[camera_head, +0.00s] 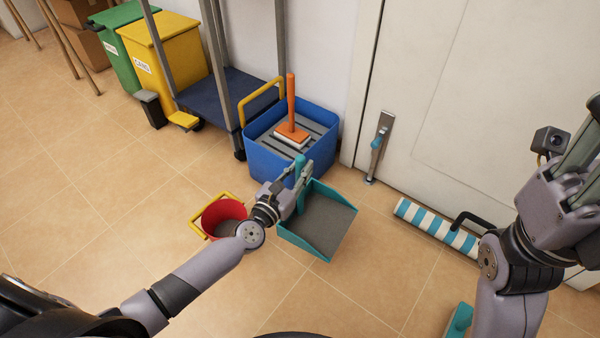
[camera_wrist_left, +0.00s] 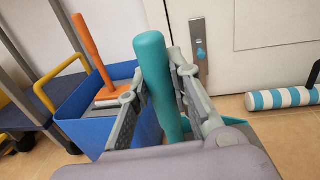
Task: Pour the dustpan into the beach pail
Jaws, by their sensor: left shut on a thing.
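A teal dustpan (camera_head: 322,222) with a grey inner surface is held above the floor in the head view. My left gripper (camera_head: 298,182) is shut on its upright teal handle, which also shows between the fingers in the left wrist view (camera_wrist_left: 158,85). The red beach pail (camera_head: 219,217) with a yellow handle stands on the floor just left of the dustpan, partly behind my left forearm. I cannot make out any loose contents in the pan. My right gripper (camera_head: 577,145) is raised at the right edge, its fingers cut off by the frame.
A blue crate (camera_head: 262,160) with an orange-handled tool (camera_head: 291,115) stands behind the dustpan. A trolley (camera_head: 228,95) and yellow bin (camera_head: 165,60) are at the back left. A striped roll (camera_head: 436,228) lies by the door at right. The floor at left is clear.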

